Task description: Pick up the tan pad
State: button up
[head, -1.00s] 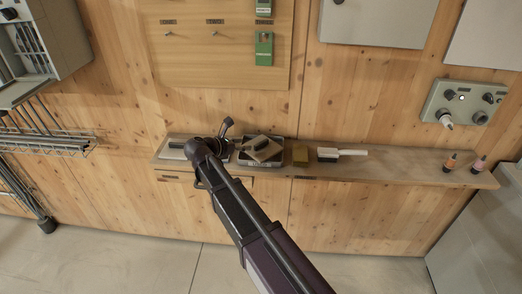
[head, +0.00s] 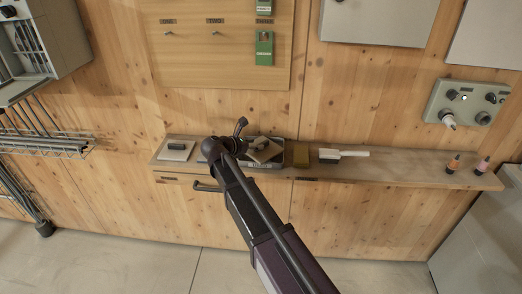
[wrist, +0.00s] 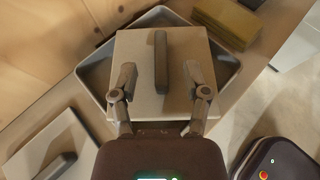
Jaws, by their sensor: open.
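The tan pad (wrist: 138,48) is a square slab with a dark bar handle (wrist: 161,62) on top. It lies in a grey tray (wrist: 91,78) on the shelf. In the head view the tan pad (head: 266,153) looks tilted in the tray, partly hidden by my arm. My gripper (wrist: 161,78) is open, its two fingers over the pad on either side of the handle's near end. The wrist view does not show how far the fingertips are above the pad. In the head view my arm hides the fingers.
A paler pad with a dark handle (head: 176,150) lies left on the shelf. A brownish-yellow block (head: 300,153) stands just right of the tray. Further right are a white-handled brush (head: 343,154) and two small bottles (head: 453,163). The wall is close behind the shelf.

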aim_at(263, 142)
jog(key=shift+b+x, duration=0.8)
jog(key=shift+x, duration=1.45)
jog(key=shift+f, duration=0.1)
grip_shut()
